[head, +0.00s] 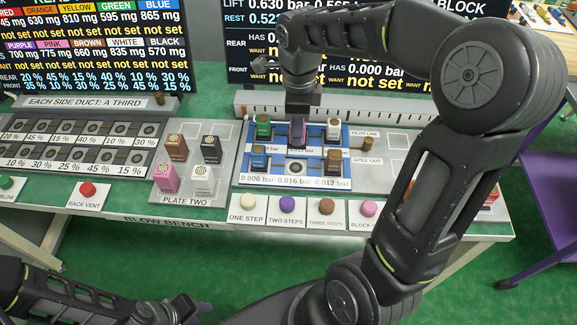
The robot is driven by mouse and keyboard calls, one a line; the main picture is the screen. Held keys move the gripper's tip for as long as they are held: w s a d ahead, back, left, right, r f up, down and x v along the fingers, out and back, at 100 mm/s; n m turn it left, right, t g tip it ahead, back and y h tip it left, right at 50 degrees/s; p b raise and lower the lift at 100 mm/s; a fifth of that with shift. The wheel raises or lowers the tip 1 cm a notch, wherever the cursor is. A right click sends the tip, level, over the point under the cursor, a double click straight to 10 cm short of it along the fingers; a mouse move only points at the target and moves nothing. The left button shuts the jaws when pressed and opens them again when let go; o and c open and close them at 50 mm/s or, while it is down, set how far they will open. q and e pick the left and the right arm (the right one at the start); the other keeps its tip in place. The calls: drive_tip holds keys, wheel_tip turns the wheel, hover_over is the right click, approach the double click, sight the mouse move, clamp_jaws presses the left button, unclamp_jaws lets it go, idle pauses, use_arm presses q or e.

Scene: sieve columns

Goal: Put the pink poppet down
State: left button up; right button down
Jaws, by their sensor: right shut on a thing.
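My right gripper (298,118) reaches down from above onto the blue block (240,166) on the bench. It is shut on the pink poppet (297,132), a small mauve-pink piece in shade at the middle of the block's rear row. The gripper hides its top, and I cannot tell whether its foot is seated. Another pink piece (167,179) stands upright at the front left of plate two (184,199).
The held poppet stands between a green piece (263,126) and a white piece (333,128). A brown piece (333,161) is in the front row. Plate two also holds brown, black and white pieces. Buttons line the front edge, and my right arm covers the bench's right side.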

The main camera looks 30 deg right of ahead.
drive_tip(key=shift+f, duration=3.1)
drive_tip(key=shift+f, duration=0.1)
drive_tip(key=shift+f+p, duration=0.4)
drive_tip(key=shift+f, duration=1.35)
drive_tip(key=shift+f, duration=0.2)
drive_tip(key=c, duration=1)
unclamp_jaws()
drive_tip(key=shift+r, duration=0.1)
wheel_tip(320, 180, up, 12)
drive_tip(key=shift+r, duration=0.1)
